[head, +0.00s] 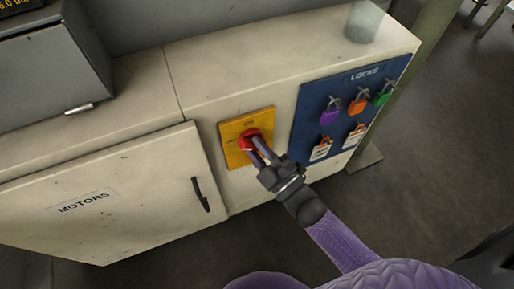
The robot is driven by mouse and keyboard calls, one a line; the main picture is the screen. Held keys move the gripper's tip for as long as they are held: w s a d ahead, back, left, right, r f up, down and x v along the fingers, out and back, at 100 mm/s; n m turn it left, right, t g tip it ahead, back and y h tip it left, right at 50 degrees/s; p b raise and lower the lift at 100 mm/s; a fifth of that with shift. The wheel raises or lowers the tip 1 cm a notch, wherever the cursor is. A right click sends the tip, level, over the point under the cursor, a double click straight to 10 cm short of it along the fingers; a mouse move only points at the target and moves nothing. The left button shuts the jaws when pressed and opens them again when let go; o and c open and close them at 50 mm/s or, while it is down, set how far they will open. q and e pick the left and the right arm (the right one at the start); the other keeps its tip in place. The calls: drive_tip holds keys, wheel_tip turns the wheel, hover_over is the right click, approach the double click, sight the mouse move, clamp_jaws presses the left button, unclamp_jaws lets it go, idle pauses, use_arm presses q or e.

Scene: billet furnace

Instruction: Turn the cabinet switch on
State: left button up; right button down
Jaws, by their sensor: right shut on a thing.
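The cabinet switch is a red knob (246,135) on a yellow plate (233,152) on the front of the cream cabinet (225,85). My right gripper (258,146) reaches up from the lower right, its two fingers shut on the red knob. The fingers hide part of the knob, so I cannot tell exactly which way it is turned. Lettering at the top of the plate is too small to read surely. My left gripper is not in view.
A blue board (311,95) marked LOCKS holds several padlocks and tags to the right of the switch. A door marked MOTORS (115,215) with a black handle (200,194) is at left. A grey box (50,70) and a translucent cup (365,20) stand on top.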

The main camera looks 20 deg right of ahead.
drive_tip(key=m+t, duration=0.1)
drive_tip(key=m, duration=0.2)
drive_tip(key=shift+f+m+h, duration=0.15)
drive_tip(key=shift+m+h, duration=0.15)
drive_tip(key=shift+h, duration=0.1)
drive_tip(key=shift+m+t+h+b, duration=0.4)
drive_tip(key=shift+m+h, duration=0.1)
drive_tip(key=shift+m, duration=0.7)
drive_tip(key=m+h, duration=0.1)
drive_tip(key=m, duration=0.2)
drive_tip(key=m+t+h, duration=0.1)
drive_tip(key=m+h, duration=0.1)
drive_tip(key=m, duration=0.2)
drive_tip(key=shift+h, duration=0.3)
drive_tip(key=shift+m, duration=0.7)
drive_tip(key=shift+h, duration=0.4)
drive_tip(key=shift+m, duration=0.4)
